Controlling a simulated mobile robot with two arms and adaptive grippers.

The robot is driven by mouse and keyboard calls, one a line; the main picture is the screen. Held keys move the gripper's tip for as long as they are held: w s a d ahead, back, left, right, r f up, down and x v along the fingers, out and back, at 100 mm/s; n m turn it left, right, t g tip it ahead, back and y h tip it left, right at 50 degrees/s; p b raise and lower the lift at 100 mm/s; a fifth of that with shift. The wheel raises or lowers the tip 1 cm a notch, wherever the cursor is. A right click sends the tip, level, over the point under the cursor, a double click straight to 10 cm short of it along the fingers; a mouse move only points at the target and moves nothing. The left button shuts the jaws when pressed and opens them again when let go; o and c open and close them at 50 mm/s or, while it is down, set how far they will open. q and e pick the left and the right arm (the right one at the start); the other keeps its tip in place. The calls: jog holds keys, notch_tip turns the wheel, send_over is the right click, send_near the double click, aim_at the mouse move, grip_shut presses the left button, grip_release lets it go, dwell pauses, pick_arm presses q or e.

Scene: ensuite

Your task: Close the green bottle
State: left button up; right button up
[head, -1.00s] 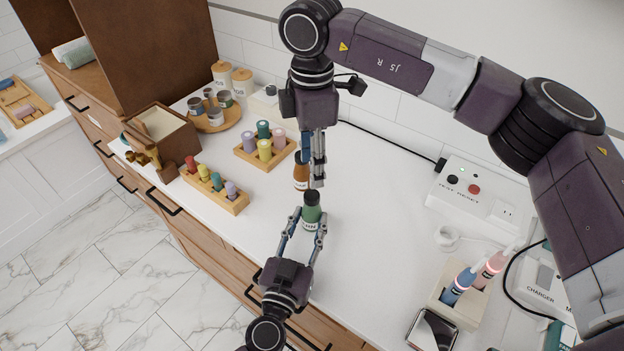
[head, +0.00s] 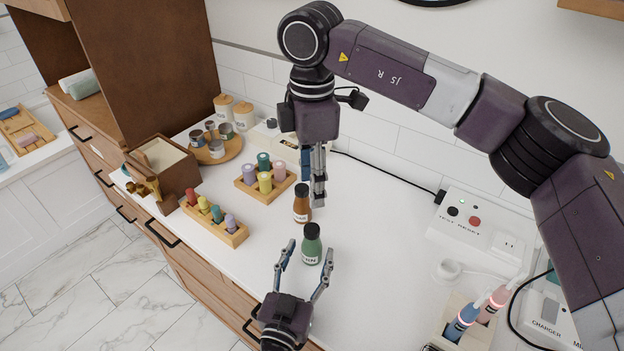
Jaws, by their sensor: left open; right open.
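The green bottle (head: 311,246) stands upright on the white counter with a dark cap on its top. I cannot tell how tightly the cap sits. My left gripper (head: 304,262) is open in front of the bottle, its fingers apart on either side of the lower body with gaps visible. An amber bottle (head: 301,204) with a dark cap stands just behind the green one. My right gripper (head: 318,202) points down beside the amber bottle, above and behind the green bottle. It is open, though its fingers look close together from this angle.
Wooden racks with coloured pegs (head: 214,220) and rollers (head: 265,182) stand to the left. A wooden box (head: 172,166) and a round tray of jars (head: 230,154) are behind them. A control box (head: 476,222) and a holder with devices (head: 462,318) stand right. The middle-right counter is clear.

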pick_arm(q)
jog(key=v, duration=1.2)
